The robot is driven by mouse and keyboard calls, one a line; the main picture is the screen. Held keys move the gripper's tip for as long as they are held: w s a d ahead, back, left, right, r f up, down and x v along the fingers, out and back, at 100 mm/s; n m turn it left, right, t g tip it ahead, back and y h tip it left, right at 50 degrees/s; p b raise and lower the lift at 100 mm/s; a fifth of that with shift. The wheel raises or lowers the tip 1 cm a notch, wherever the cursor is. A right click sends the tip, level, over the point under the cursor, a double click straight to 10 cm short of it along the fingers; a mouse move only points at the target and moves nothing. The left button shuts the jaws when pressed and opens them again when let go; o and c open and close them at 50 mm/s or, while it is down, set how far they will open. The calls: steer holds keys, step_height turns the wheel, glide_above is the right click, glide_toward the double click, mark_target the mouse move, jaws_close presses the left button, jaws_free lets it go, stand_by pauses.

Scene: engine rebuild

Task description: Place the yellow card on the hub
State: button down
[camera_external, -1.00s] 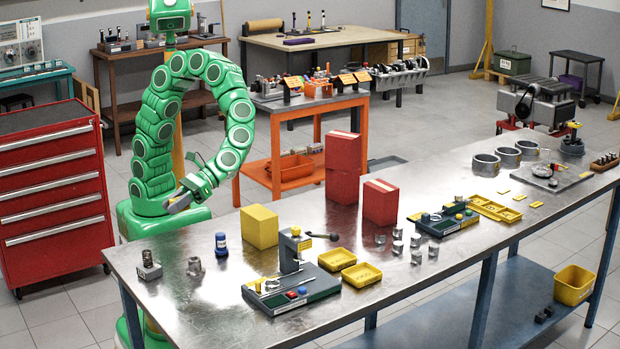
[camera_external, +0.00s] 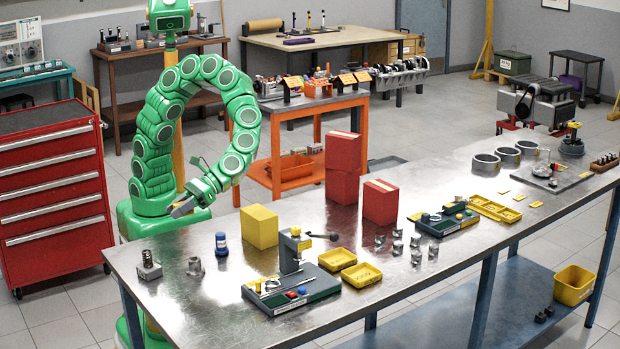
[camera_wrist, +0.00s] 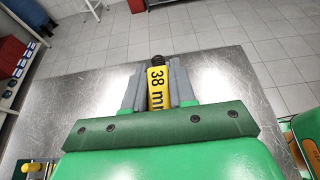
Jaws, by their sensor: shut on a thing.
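My gripper (camera_wrist: 159,90) is shut on a yellow piece (camera_wrist: 158,94) with black lettering that reads "38 m" and a dark round end. I cannot tell whether it is a flat card. In the external view my gripper (camera_external: 182,207) is above the bench's far-left edge, and the held piece is too small to make out there. Several small flat yellow cards (camera_external: 536,204) lie at the right of the bench. A small grey flanged part (camera_external: 195,266) on the left of the bench looks like a hub, but I cannot be sure.
The metal bench (camera_external: 215,315) also holds a blue-capped bottle (camera_external: 221,244), a spring-like part on a block (camera_external: 149,266), a yellow box (camera_external: 260,227), a dark fixture (camera_external: 292,289), yellow trays (camera_external: 362,274) and red boxes (camera_external: 380,202). A red drawer cabinet (camera_external: 52,190) stands left.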

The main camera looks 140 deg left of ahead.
glide_above(189, 260)
steer(key=s, duration=0.1)
step_height(189, 260, down, 5)
steer(key=shift+w+d+f, duration=0.1)
steer(key=shift+w+f, duration=0.15)
steer(key=shift+f, duration=0.25)
steer(key=shift+w+f, duration=0.25)
steer(key=shift+f, duration=1.8)
steer(key=shift+f, duration=0.1)
steer(key=c, duration=0.9)
jaws_free()
steer(key=shift+r, duration=0.2)
steer(key=v, duration=1.2)
